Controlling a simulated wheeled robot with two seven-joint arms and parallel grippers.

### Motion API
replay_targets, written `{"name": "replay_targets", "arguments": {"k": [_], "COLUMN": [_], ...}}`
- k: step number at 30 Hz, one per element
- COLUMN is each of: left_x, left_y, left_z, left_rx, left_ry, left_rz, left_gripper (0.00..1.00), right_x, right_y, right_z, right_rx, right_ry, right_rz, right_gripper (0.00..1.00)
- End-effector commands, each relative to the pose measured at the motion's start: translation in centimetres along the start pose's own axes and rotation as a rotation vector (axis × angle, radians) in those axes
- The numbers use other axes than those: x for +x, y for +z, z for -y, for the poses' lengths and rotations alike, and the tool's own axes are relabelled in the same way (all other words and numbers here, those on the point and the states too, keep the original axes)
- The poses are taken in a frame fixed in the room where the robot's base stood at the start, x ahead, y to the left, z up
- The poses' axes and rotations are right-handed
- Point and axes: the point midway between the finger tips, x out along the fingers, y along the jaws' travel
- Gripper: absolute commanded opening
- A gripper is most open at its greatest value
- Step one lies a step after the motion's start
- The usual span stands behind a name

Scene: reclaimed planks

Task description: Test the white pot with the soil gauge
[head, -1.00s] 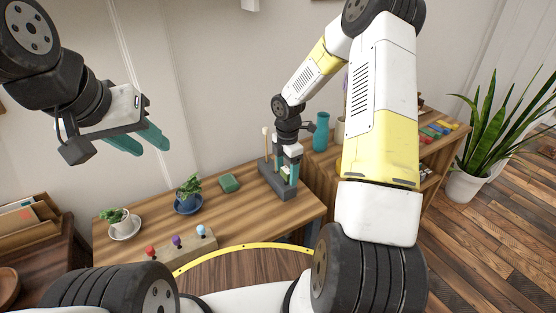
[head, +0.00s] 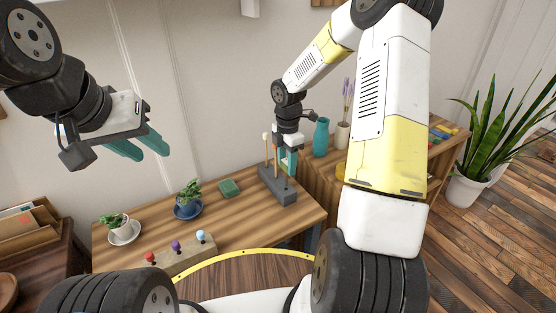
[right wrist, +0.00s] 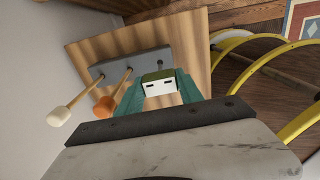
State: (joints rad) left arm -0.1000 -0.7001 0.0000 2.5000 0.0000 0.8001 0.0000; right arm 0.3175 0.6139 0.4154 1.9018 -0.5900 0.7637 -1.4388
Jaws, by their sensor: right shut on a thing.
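The white pot (head: 116,235) with a leafy plant stands on a white saucer at the left of the plank table. My right gripper (head: 289,162) is above the dark grey rack (head: 283,197) at the table's right end. In the right wrist view its teal fingers are shut on the soil gauge (right wrist: 160,87), a white head with a dark green part. The gauge's lower part is hidden, so I cannot tell whether it is clear of the rack. My left gripper (head: 140,148) is open and empty, in the air above the table's left side.
The rack also holds a cream-headed tool (right wrist: 60,116) and an orange-headed tool (right wrist: 104,107). A teal vase (head: 320,140) is behind right.

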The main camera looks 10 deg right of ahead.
Motion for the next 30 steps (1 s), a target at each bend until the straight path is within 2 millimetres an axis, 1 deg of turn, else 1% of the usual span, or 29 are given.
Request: {"name": "replay_targets", "arguments": {"k": [1,3,9,12,30], "left_x": [0.0,0.0,0.0,0.0,0.0], "left_y": [0.0,0.0,0.0,0.0,0.0], "left_z": [0.0,0.0,0.0,0.0,0.0], "left_rx": [0.0,0.0,0.0,0.0,0.0], "left_ry": [0.0,0.0,0.0,0.0,0.0], "left_rz": [0.0,0.0,0.0,0.0,0.0], "left_gripper": [0.36,0.36,0.36,0.36,0.36], "right_x": [-1.1,-2.4,-4.8,-5.7,-9.2], "right_y": [0.1,0.1,0.0,0.0,0.0], "right_z": [-0.1,-0.1,0.0,-0.1,0.0], "right_rx": [0.003,0.001,0.001,0.001,0.001], "right_ry": [0.004,0.004,0.001,0.002,0.0], "right_rz": [0.002,0.002,0.001,0.001,0.0], "right_gripper": [0.04,0.04,0.04,0.04,0.04]}}
